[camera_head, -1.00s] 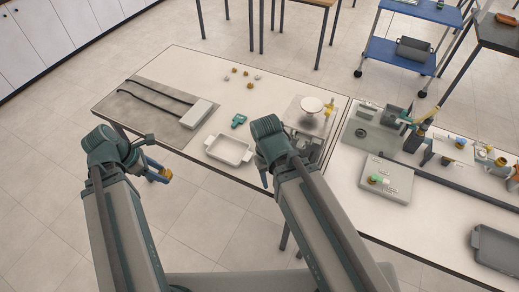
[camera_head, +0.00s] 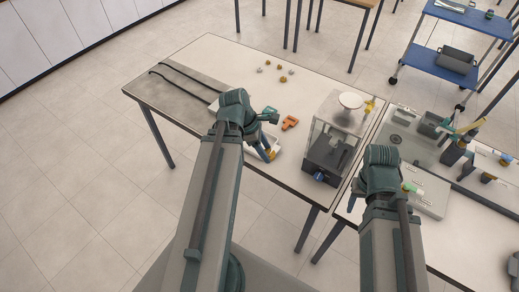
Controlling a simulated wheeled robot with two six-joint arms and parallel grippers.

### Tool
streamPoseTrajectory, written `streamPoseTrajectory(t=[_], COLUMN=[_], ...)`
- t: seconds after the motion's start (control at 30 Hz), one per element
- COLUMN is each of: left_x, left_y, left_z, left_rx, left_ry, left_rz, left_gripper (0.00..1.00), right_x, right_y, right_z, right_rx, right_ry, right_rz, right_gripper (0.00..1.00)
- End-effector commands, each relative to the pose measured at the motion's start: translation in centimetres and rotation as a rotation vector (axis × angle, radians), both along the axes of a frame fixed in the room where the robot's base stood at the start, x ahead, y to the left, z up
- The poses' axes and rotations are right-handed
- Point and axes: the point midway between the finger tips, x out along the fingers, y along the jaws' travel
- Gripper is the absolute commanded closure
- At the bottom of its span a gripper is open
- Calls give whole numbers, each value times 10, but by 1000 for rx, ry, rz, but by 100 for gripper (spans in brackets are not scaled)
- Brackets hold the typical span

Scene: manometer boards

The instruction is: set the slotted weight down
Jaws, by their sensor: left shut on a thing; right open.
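My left gripper (camera_head: 264,153) hangs over the near part of the white tray (camera_head: 278,150). It is shut on a small brass-coloured piece, probably the slotted weight (camera_head: 271,155). The arm hides much of the tray, and I cannot tell whether the piece touches it. My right gripper (camera_head: 354,194) is open, at the near edge of the right-hand table, its fingers mostly hidden by its wrist.
An orange piece (camera_head: 290,123) and a teal piece (camera_head: 270,114) lie beyond the tray. Several small weights (camera_head: 281,65) lie farther back. A glass-sided case (camera_head: 329,150) with a white dish (camera_head: 350,100) stands right.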

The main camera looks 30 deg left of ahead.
Motion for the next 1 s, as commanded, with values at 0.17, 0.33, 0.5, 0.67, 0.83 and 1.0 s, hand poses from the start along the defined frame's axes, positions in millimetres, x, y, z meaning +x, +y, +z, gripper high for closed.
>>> streamPoseTrajectory(t=[0.17,0.33,0.5,0.67,0.83,1.0], left_x=[6,9,11,12,32,64], left_y=[-16,-26,-31,-31,-13,19], left_z=[-59,-85,-94,-93,-96,-100], left_rx=[-1,-1,-1,-1,-1,-2], left_ry=[1,0,0,0,0,1], left_rz=[-3,0,1,1,4,4], left_gripper=[100,100,100,100,100,100], right_x=[0,0,0,0,0,0], right_y=[0,0,0,0,0,0], right_z=[-60,-85,-94,-93,-96,-100], right_rx=[0,0,0,0,0,0], right_ry=[0,0,0,0,0,0], right_rz=[-1,-1,-1,-1,-1,-1], right_gripper=[50,50,50,50,50,50])
